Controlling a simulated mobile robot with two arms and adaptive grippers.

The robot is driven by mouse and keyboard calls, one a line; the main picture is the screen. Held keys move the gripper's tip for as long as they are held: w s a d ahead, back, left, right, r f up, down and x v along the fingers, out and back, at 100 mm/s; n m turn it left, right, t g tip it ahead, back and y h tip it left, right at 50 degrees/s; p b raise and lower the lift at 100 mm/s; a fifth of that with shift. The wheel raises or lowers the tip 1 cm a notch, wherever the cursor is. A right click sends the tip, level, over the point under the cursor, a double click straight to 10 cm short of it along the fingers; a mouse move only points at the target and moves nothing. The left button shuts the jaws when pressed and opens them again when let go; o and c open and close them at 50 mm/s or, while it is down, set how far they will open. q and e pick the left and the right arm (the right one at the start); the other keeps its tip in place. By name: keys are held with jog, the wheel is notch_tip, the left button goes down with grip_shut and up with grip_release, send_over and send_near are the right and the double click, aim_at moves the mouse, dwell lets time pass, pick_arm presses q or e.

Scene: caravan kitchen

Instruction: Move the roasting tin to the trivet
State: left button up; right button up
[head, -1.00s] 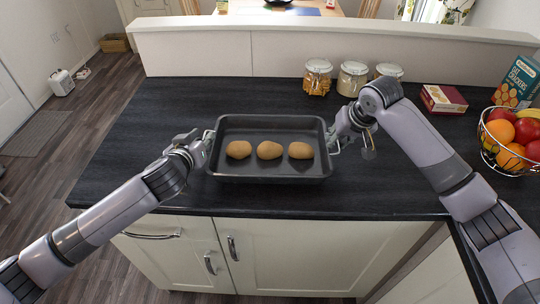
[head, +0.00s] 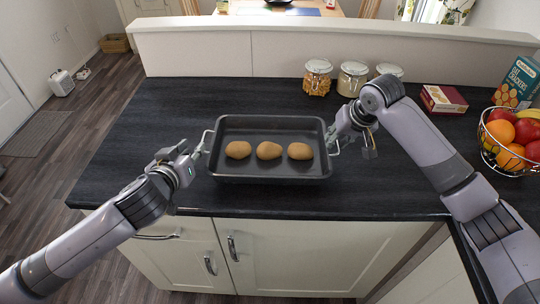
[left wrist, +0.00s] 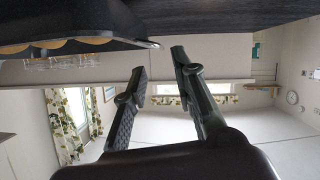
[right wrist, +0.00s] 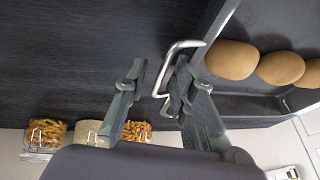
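The dark roasting tin (head: 270,178) is level over the black worktop, with a wire handle at each end. It holds three brown potatoes (head: 269,150). My left gripper (head: 194,156) is open and empty, just left of the tin's left handle (head: 206,142). In the left wrist view its fingers (left wrist: 160,65) are apart with nothing between them. My right gripper (head: 334,140) is at the tin's right handle. In the right wrist view its fingers (right wrist: 156,80) are apart, with the handle (right wrist: 168,72) close against one finger. I cannot make out a trivet in any view.
Three glass jars (head: 353,79) stand along the back ledge (head: 330,52). A red box (head: 443,99), a blue cracker box (head: 516,82) and a wire fruit basket (head: 508,160) are at the right. The worktop (head: 140,130) left of the tin is clear.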

jog(key=v, duration=1.1)
jog(key=shift+s+d, duration=0.1)
